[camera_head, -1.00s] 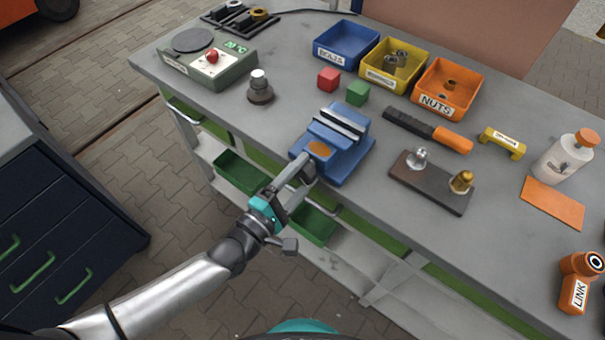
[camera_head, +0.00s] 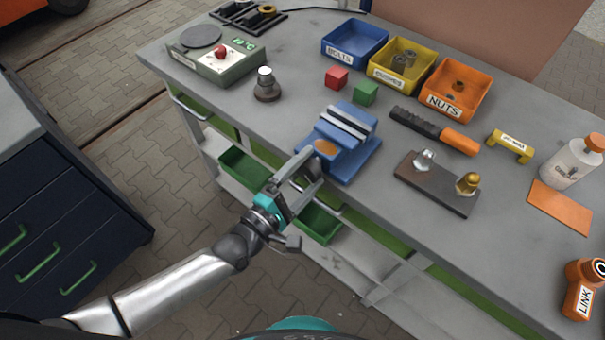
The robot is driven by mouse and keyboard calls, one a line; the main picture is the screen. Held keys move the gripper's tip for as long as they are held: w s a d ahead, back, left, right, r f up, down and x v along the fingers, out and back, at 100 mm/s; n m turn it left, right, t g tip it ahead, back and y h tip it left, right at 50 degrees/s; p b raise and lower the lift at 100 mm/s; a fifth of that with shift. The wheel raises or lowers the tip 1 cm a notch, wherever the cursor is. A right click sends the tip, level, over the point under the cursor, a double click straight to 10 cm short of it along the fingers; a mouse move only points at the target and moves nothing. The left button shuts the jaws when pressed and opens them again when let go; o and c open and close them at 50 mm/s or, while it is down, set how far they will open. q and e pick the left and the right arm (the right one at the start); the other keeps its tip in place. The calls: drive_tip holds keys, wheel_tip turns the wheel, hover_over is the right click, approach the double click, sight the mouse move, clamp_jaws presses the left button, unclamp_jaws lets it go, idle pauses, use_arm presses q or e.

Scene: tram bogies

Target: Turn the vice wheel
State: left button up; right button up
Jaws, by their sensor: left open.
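The blue vice (camera_head: 345,150) stands at the front edge of the grey workbench, with pale strips along its jaws and an orange-brown patch on its top. My left gripper (camera_head: 307,167) comes in from the lower left and is at the vice's front end, over the bench edge. Its fingers are open around the spot where the vice wheel would be. The wheel is mostly hidden by the gripper, and I cannot tell whether the fingers touch it. My right gripper is not in view.
Red (camera_head: 337,77) and green (camera_head: 365,92) cubes lie behind the vice. A plate with two fittings (camera_head: 437,184) lies to its right, near a file with an orange handle (camera_head: 436,130). Blue, yellow and orange bins (camera_head: 455,100) stand behind. The bench front between vice and round-based fitting (camera_head: 266,86) is clear.

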use_arm(q)
drive_tip(key=shift+s, duration=0.1)
drive_tip(key=v, duration=1.5)
drive_tip(key=shift+a, duration=0.1)
